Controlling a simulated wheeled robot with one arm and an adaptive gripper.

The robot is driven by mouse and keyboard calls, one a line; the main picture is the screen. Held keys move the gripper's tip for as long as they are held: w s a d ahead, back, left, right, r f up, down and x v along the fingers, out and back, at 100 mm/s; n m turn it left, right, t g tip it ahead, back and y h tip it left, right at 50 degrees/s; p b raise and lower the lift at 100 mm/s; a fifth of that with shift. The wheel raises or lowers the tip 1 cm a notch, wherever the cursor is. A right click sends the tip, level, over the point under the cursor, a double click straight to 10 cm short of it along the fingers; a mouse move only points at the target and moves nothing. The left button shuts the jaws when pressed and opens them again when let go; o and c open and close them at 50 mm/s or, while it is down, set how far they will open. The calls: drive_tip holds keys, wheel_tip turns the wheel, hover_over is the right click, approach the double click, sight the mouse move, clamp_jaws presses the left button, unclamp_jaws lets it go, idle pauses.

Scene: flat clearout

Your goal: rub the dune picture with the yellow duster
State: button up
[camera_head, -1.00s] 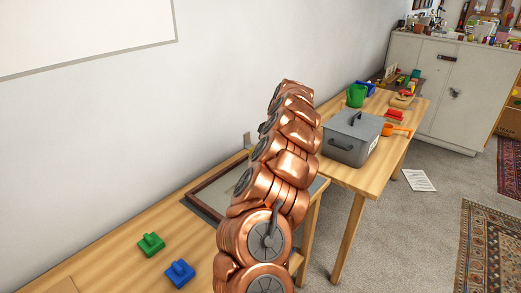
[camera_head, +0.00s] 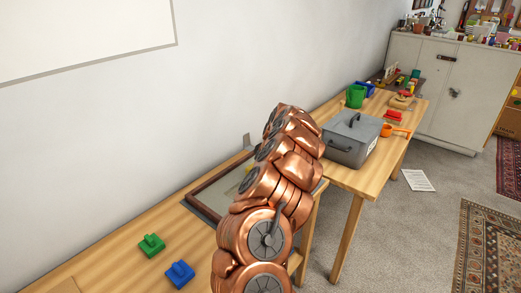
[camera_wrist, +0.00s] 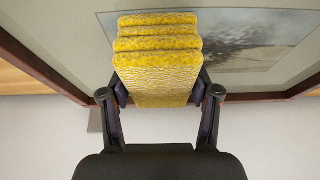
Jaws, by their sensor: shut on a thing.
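The yellow duster (camera_wrist: 158,52), a thick folded cloth, is between the fingers of my gripper (camera_wrist: 160,98), which is shut on it. The dune picture (camera_wrist: 255,38) shows behind the duster in the wrist view, in a dark brown frame with a pale mount. The duster covers part of it; whether they touch I cannot tell. In the head view the framed picture (camera_head: 221,189) lies on the near table, partly hidden by my copper arm. My gripper is hidden there behind the arm.
A green block (camera_head: 151,245) and a blue block (camera_head: 180,274), each with a knob, lie on the near table (camera_head: 105,255). A wall runs along the left.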

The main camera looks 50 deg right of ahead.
sight(237, 191)
drive_tip(key=shift+w+a+p, duration=0.1)
drive_tip(key=shift+a+p, duration=3.3)
drive_tip(key=shift+a, duration=1.95)
drive_tip(key=shift+a+r+p, duration=0.1)
drive_tip(key=shift+a+p, duration=0.35)
drive_tip(key=shift+a, duration=0.25)
drive_tip(key=shift+p, duration=0.4)
drive_tip(key=shift+w+d+f+b, duration=0.1)
drive_tip(key=shift+d+f+b, duration=0.15)
drive_tip(key=shift+d+b, duration=0.45)
drive_tip(key=d+b, duration=0.7)
drive_tip(key=d, duration=0.2)
drive_tip(key=shift+d+f, duration=0.1)
drive_tip(key=shift+d, duration=0.25)
drive_tip(key=shift+d+b, duration=1.1)
drive_tip(key=shift+d, duration=0.4)
drive_tip(key=shift+s+r, duration=0.2)
drive_tip(key=shift+r, duration=4.1)
